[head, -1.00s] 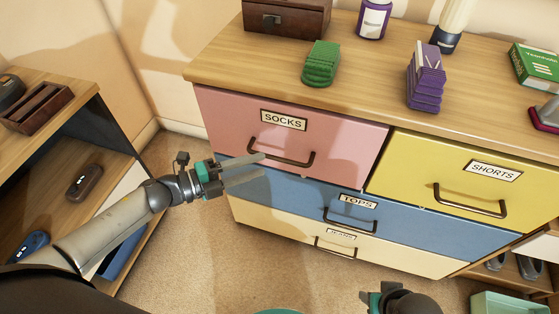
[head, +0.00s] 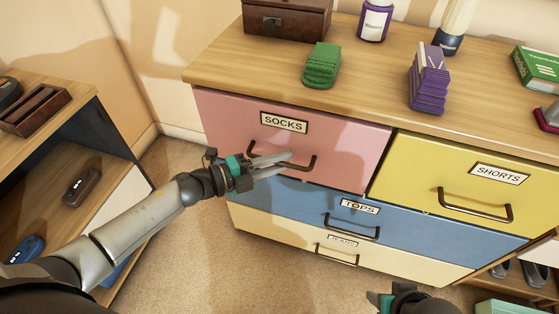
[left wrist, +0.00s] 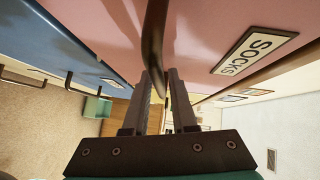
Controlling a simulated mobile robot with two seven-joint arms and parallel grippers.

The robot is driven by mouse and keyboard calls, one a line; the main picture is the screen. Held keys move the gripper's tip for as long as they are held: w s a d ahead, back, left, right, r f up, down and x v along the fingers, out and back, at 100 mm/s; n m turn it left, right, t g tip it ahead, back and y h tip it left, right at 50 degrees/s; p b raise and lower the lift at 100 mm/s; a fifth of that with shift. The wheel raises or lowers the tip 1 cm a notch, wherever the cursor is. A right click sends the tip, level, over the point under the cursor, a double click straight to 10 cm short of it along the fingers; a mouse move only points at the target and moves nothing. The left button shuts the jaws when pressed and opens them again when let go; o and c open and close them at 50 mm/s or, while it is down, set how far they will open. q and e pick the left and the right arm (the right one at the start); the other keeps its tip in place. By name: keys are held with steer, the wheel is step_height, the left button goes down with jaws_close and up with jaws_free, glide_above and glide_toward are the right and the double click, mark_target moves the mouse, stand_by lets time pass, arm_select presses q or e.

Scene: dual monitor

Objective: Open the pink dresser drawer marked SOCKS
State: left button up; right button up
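The pink SOCKS drawer (head: 345,150) is at the top left of the dresser and looks shut. Its label (head: 284,122) sits above a dark bar handle (head: 307,163). My left gripper (head: 285,163) is in front of the handle in the head view. In the left wrist view the handle (left wrist: 153,45) runs down between the two open fingers (left wrist: 163,95), and they do not look closed on it. The SOCKS label (left wrist: 253,52) is to the right there. My right gripper (head: 385,298) is at the bottom edge of the head view, mostly cut off; its fingers cannot be made out.
The yellow SHORTS drawer (head: 420,185) is right of the pink one. The blue TOPS drawer (head: 300,212) is just below. A green stack (head: 322,66) and purple stack (head: 428,85) stand on top. A shelf unit (head: 110,150) stands left, with floor between.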

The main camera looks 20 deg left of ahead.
arm_select(q)
jaws_close()
stand_by(1.0)
